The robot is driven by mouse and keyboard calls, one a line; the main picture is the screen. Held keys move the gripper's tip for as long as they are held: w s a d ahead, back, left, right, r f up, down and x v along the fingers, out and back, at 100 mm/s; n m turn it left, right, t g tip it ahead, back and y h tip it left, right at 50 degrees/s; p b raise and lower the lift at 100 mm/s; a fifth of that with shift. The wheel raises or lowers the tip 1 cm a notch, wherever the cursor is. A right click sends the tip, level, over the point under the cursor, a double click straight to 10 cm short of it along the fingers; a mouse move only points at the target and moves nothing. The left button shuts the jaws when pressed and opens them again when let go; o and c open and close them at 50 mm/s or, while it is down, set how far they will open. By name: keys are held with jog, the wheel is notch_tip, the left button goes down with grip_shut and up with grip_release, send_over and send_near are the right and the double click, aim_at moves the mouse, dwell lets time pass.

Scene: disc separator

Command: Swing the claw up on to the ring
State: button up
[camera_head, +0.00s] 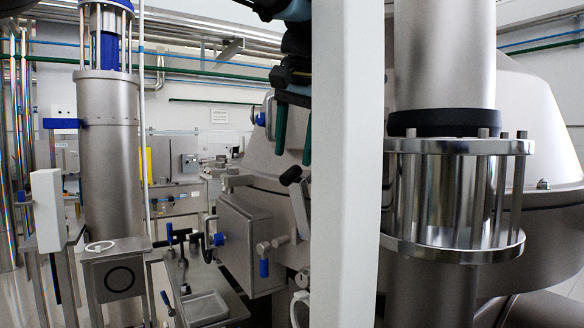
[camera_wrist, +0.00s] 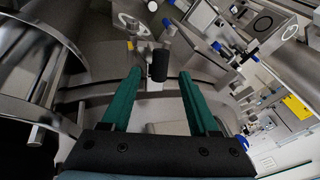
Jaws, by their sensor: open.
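A claw with a black handle (camera_head: 291,175) stands on the side of the steel separator housing, just below my gripper (camera_head: 293,156). In the wrist view its black handle (camera_wrist: 158,66) lies ahead, between the lines of my two green fingers. A curved steel rim (camera_wrist: 90,92) runs across behind the fingers there; I take it for the ring but cannot be sure. My gripper (camera_wrist: 160,76) is open, with nothing held. Whether the fingertips reach the handle is hard to tell. The white column hides part of the housing in the head view.
A grey box (camera_head: 243,240) with blue-tipped handles sits on the front left of the housing. A steel cylinder (camera_head: 110,150) stands farther left. Open room shows at right in the wrist view.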

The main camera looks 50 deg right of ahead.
jog(key=shift+v, duration=1.6)
jog(key=shift+c, duration=0.4)
